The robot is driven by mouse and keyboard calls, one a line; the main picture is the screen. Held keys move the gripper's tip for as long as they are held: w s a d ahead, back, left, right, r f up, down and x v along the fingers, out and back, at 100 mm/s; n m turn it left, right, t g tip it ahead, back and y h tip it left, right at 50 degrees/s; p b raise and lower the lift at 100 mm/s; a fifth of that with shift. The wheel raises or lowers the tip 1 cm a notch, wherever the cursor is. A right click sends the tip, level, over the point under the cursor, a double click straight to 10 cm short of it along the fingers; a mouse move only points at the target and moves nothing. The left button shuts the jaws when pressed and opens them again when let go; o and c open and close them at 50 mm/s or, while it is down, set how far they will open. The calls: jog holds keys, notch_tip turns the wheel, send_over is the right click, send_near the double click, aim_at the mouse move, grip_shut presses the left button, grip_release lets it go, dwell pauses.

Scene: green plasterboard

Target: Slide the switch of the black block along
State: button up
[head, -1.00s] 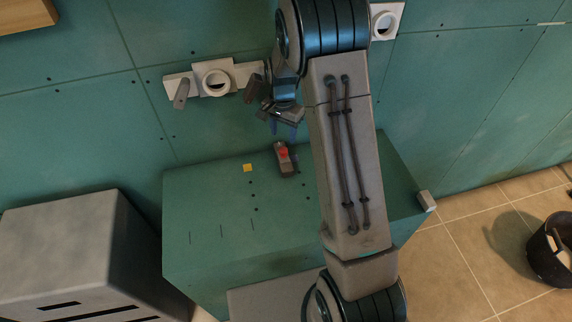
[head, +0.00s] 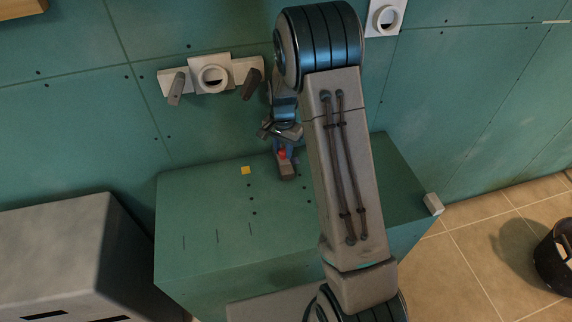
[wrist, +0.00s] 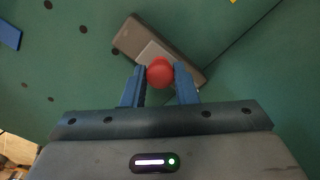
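The black block (head: 287,172), dark grey-brown here, lies on the green bench top. In the wrist view the block (wrist: 133,38) lies slantwise, with a lighter grey plate (wrist: 152,52) on it. Its switch has a round red knob (wrist: 160,71), which also shows in the head view (head: 282,154). My gripper (wrist: 160,76) points down at the block. Its two blue fingers stand apart, one on each side of the red knob, very close to it. Whether they touch it I cannot tell. Part of the block is hidden behind the knob and fingers.
The green bench top (head: 205,215) is mostly clear, with a small yellow square (head: 245,170) left of the block. White wall fittings with a round socket (head: 212,78) and dark handles are behind. A grey box (head: 60,245) stands at the left.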

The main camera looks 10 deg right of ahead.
aim_at(283, 149)
jog(key=shift+w, duration=0.3)
dwell(0.5)
jog(key=o, duration=0.9)
jog(key=shift+c, duration=0.2)
notch_tip(283, 149, up, 8)
jog(key=shift+f+b, duration=0.2)
jog(key=shift+b, duration=0.3)
